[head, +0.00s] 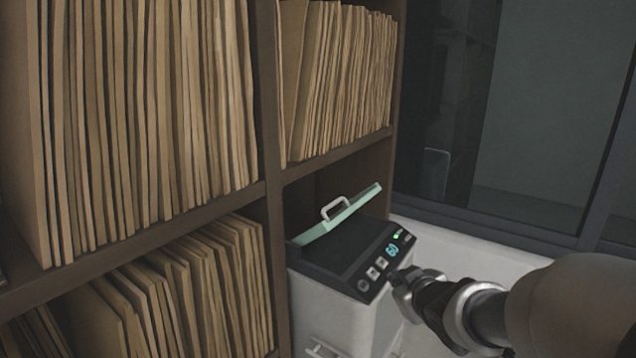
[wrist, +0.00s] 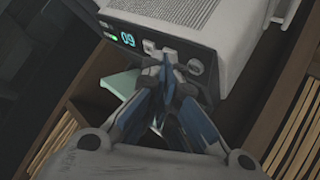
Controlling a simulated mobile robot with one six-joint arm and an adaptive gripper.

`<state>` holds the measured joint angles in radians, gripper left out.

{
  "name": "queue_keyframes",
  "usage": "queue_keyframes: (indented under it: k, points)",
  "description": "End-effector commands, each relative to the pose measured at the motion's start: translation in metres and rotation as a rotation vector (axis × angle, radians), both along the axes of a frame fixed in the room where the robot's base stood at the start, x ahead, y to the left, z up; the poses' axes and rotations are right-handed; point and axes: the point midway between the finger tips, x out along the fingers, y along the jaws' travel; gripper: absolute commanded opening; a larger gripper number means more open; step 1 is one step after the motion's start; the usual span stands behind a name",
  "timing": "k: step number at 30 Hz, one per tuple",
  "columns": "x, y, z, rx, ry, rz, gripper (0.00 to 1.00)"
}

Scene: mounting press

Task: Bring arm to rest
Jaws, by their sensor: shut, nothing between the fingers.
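The mounting press (head: 340,305) is a pale box with a black sloping control panel (head: 350,262) on top. The panel carries a lit cyan display (head: 392,250), a green light and several buttons. Its green-edged lid (head: 338,218) with a white handle stands tilted up. My gripper (head: 403,280) is at the panel's right front edge. In the wrist view my gripper (wrist: 166,62) is shut and empty, its fingertips close to the panel buttons (wrist: 172,50). I cannot tell whether they touch.
Wooden shelves (head: 265,185) packed with upright brown folders (head: 130,110) stand to the left and behind the press. A dark-framed window or glass panel (head: 550,110) is at the right, above a pale wall (head: 470,255). A drawer handle (head: 322,349) shows low on the press.

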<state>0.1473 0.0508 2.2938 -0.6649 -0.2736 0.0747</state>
Motion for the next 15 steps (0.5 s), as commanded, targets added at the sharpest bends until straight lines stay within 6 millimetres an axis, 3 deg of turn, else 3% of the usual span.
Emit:
queue_keyframes:
  k: [1, 8, 15]
  points:
    - [-0.016, -0.005, -0.023, -0.002, 0.018, -0.052, 0.0]
    - [-0.105, -0.021, -0.085, 0.05, 0.179, -0.269, 0.0]
    - [-0.215, -0.002, -0.171, 0.174, 0.392, -0.395, 0.0]
